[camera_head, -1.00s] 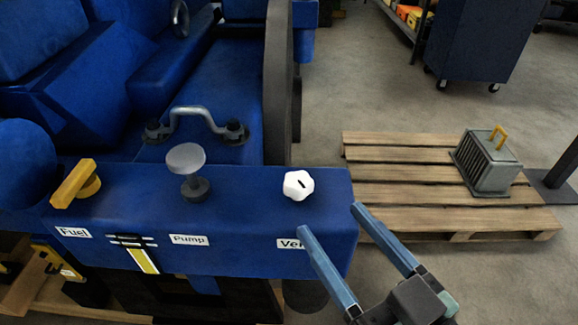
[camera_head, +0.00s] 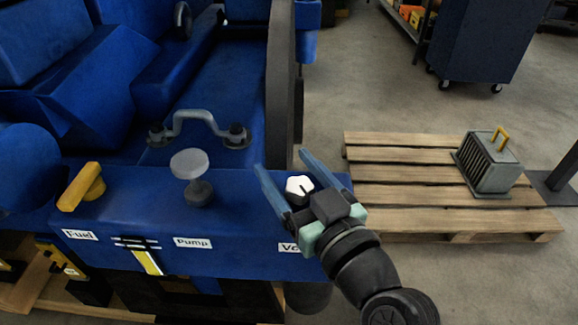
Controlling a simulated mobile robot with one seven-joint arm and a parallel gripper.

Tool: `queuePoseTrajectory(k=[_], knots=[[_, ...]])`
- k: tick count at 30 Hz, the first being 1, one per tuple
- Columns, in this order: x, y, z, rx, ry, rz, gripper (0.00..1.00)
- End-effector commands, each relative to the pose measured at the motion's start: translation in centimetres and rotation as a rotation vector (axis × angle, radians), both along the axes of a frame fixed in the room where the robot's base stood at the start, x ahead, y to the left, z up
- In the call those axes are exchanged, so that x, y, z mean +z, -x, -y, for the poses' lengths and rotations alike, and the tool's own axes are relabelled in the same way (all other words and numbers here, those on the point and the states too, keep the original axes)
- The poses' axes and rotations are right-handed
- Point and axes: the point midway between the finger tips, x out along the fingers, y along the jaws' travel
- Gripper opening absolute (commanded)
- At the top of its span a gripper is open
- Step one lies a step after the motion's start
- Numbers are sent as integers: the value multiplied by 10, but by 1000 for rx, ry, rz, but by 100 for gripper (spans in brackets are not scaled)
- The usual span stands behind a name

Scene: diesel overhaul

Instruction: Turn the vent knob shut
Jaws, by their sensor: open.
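The vent knob (camera_head: 299,185) is a small white lobed knob with a dark mark, on the right end of the top of the blue engine block (camera_head: 240,195). The "Vent" label (camera_head: 288,248) on the front face is partly covered by my gripper. My gripper (camera_head: 281,158) is open, and its two blue fingers lie on either side of the knob in the picture. I cannot tell whether the fingers touch the knob or are above it. The lower part of the knob is hidden by the gripper body.
Left of the knob stand the grey pump plunger (camera_head: 190,165) and the yellow fuel lever (camera_head: 82,187). A grey handle (camera_head: 195,122) sits behind them. A dark upright plate (camera_head: 281,80) rises behind the knob. A wooden pallet (camera_head: 400,215) with a grey finned box (camera_head: 488,163) lies right.

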Motion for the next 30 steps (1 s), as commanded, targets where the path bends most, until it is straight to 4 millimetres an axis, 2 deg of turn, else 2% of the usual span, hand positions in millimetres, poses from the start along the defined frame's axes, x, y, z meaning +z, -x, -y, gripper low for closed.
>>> queuePoseTrajectory(k=[6,18,19,30], knots=[[0,0,0,0,0,0,75],[0,0,0,0,0,0,3],[0,0,0,0,0,0,0],[0,0,0,-46,0,-2,0]])
